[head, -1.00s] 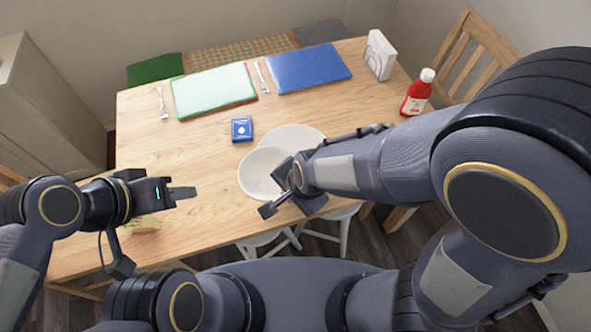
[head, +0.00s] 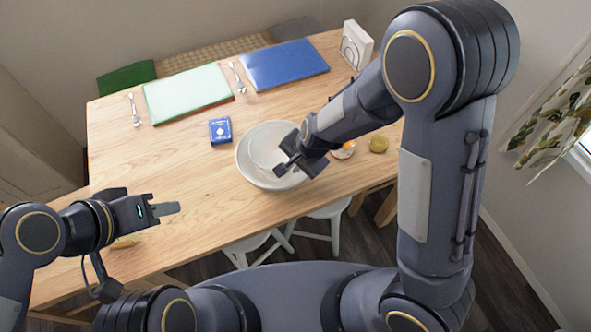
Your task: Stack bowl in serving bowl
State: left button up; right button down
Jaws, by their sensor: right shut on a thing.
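The white serving bowl (head: 248,176) stands on the wooden table near its front edge. The smaller white bowl (head: 262,152) is over or inside the serving bowl, within its rim in the picture; I cannot tell whether it touches the bottom. My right gripper (head: 284,166) is shut on the right side of the smaller bowl and hides part of both bowls. My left gripper (head: 168,209) is empty, well to the left of the bowls by the table's front edge; its fingers show side-on, so their opening is unclear.
A blue box (head: 220,131) stands just left behind the bowls. Green-white (head: 187,93) and blue (head: 284,64) mats lie at the back. A white holder (head: 355,45), a small jar (head: 344,151) and a yellowish item (head: 379,144) are on the right. The table's left middle is clear.

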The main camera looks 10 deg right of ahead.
aim_at(296, 179)
jog(key=f, duration=0.3)
jog(key=shift+w+f+b, duration=0.2)
jog(key=shift+b, duration=0.1)
jog(key=shift+f+b, duration=0.35)
jog(key=c, duration=1.8)
grip_release()
jog(key=shift+r, duration=0.1)
